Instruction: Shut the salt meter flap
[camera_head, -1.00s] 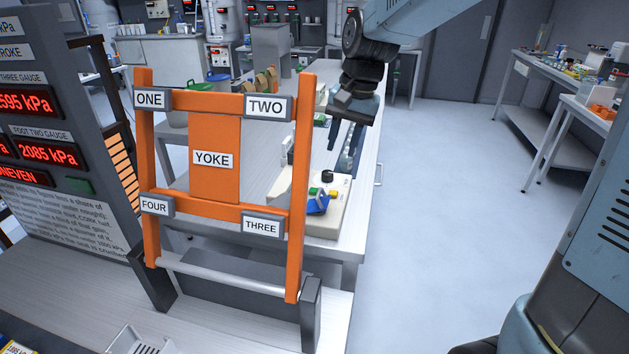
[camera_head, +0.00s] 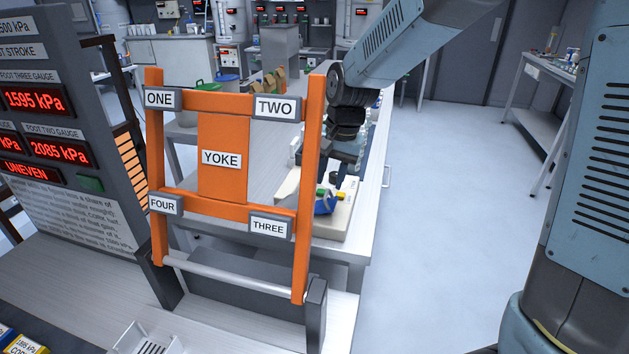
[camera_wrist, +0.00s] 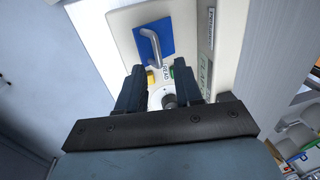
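The salt meter appears to be the cream box (camera_head: 331,221) on the long bench, partly hidden behind the orange yoke frame. A blue flap-like piece (camera_head: 326,204) on it looks tilted in the head view. In the wrist view the blue square (camera_wrist: 153,40) carries a bent grey metal handle (camera_wrist: 149,46); how far it stands open I cannot tell. My gripper (camera_wrist: 158,70) is open and empty, its two dark fingers apart above the box, short of the blue piece. A yellow button, a green button and a grey knob (camera_wrist: 168,101) show between or near the fingers.
The orange yoke frame (camera_head: 222,158) stands on the nearer bench, in front of the box. A dark gauge panel (camera_head: 45,110) is at the left. Floor to the right (camera_head: 450,200) is clear. Bottles and boxes stand on the long bench's far part.

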